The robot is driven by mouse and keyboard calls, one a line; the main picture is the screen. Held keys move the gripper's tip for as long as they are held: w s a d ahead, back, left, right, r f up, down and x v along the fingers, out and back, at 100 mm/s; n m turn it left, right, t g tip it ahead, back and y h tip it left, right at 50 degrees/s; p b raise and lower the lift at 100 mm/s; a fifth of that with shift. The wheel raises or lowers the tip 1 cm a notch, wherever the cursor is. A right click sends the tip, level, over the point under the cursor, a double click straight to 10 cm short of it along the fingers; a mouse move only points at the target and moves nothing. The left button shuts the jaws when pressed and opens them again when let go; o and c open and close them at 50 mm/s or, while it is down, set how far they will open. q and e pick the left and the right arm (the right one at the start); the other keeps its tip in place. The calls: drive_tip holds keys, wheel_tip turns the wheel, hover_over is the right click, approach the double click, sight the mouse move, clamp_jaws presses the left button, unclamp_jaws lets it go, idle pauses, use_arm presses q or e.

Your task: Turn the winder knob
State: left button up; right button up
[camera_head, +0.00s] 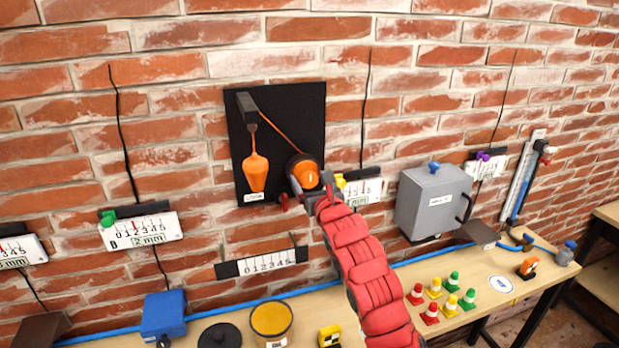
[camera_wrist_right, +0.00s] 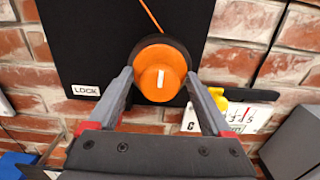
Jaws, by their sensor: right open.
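The winder knob (camera_head: 305,172) is a round orange knob with a white mark, on a black wall panel (camera_head: 305,103). An orange cord runs from it over a grey bracket (camera_head: 246,108) to a hanging orange weight (camera_head: 256,172). My right gripper (camera_head: 307,192) is at the knob in the head view. In the right wrist view, the knob (camera_wrist_right: 160,74) shows between the two fingers of my open right gripper (camera_wrist_right: 158,82). The white mark points nearly straight up there. Whether the fingers touch the knob is unclear. A LOCK label (camera_wrist_right: 86,90) sits at the panel's lower left. My left gripper is not in view.
A yellow thing (camera_wrist_right: 218,98) and a white gauge card (camera_wrist_right: 240,117) are close to the right finger. A grey box (camera_head: 433,200) hangs to the right. The bench below holds a yellow-topped tub (camera_head: 271,322), a blue box (camera_head: 164,316) and several small cones.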

clamp_jaws()
idle(0.5)
